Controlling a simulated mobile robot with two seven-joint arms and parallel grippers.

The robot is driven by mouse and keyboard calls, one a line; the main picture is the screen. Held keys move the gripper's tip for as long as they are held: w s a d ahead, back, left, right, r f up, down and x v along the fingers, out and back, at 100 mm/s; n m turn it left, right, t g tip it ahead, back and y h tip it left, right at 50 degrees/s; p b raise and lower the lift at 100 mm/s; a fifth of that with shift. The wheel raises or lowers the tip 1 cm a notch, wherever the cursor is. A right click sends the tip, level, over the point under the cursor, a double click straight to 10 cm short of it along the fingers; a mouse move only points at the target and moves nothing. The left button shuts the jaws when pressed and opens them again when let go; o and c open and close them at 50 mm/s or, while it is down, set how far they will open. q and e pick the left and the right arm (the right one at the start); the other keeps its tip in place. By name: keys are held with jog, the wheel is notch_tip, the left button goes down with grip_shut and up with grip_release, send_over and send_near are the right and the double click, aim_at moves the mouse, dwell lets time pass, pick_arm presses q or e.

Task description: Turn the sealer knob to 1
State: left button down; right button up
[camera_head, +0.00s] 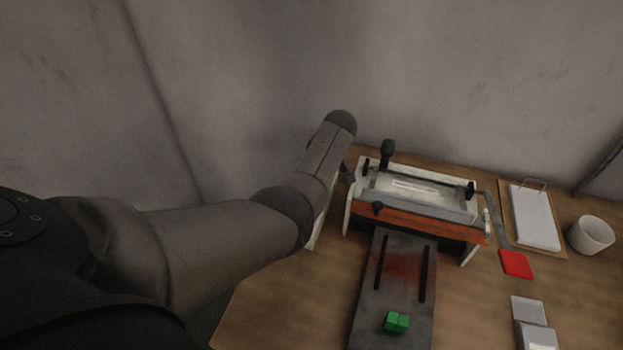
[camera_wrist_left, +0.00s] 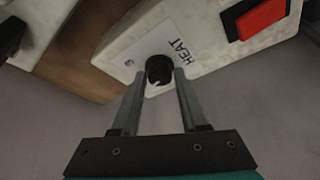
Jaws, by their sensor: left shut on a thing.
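The sealer (camera_head: 415,205) stands on the table, with a white frame and an orange-brown front. Its black knob (camera_wrist_left: 159,69) shows in the left wrist view on a white panel marked HEAT (camera_wrist_left: 181,50). A small light pointer mark shows on the knob, but I cannot read which number it faces. My left gripper (camera_wrist_left: 160,77) is shut on the knob, one finger on each side. In the head view my left arm reaches to the sealer's left side, and its gripper (camera_head: 347,174) is mostly hidden behind the wrist. My right gripper is not in view.
A red switch (camera_wrist_left: 262,17) is near the knob on the panel. A red pad (camera_head: 516,264), clipboard (camera_head: 535,217), white cup (camera_head: 591,235) and grey boxes (camera_head: 528,311) are at the right.

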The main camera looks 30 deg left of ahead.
pick_arm(q)
jog(key=n+b, duration=0.1)
jog(key=b, duration=0.1)
jog(key=n+g+b, duration=0.1)
jog(key=n+b, duration=0.2)
jog(key=shift+w+f+n+g+b, duration=0.15)
jog(key=shift+f+n+g+b, duration=0.1)
jog(key=shift+n+g+b, duration=0.15)
jog(key=shift+r+n+g+b, duration=0.15)
jog(key=shift+n+g+b, duration=0.15)
jog(key=shift+n+b, duration=0.6)
jog(key=shift+c, duration=2.2)
grip_release()
jog(key=shift+r, duration=0.1)
jog(key=p+v, duration=0.2)
jog(key=v, duration=1.3)
jog(key=shift+w, duration=0.1)
